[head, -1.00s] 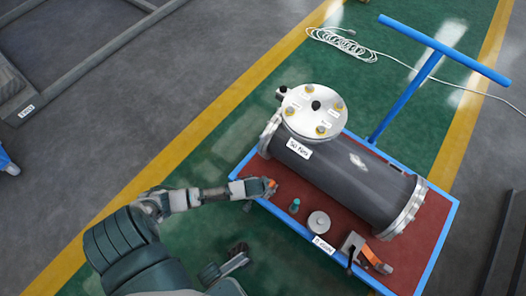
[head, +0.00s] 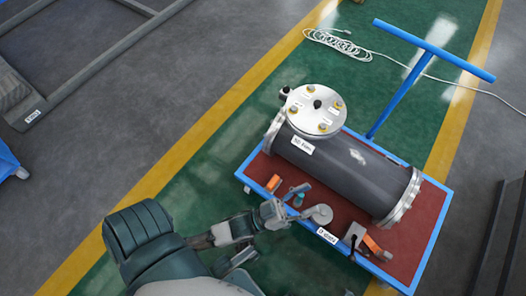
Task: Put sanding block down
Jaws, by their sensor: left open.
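The sanding block, which I take to be the small orange block (head: 273,183), rests on the red top near the left corner of the blue-edged cart (head: 400,284). My left gripper (head: 294,204) is open, to the right of the block and apart from it. Its fingers are near a small teal bottle (head: 299,200) and a grey round disc (head: 322,214); whether they touch either is unclear. I cannot make out my right gripper.
A dark flanged cylinder (head: 345,170) with a bolted round plate (head: 314,109) fills much of the cart. An orange-and-grey tool (head: 371,246) lies at the front right. The blue handle (head: 430,50) rises behind. A white cable (head: 335,43) lies on the green floor.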

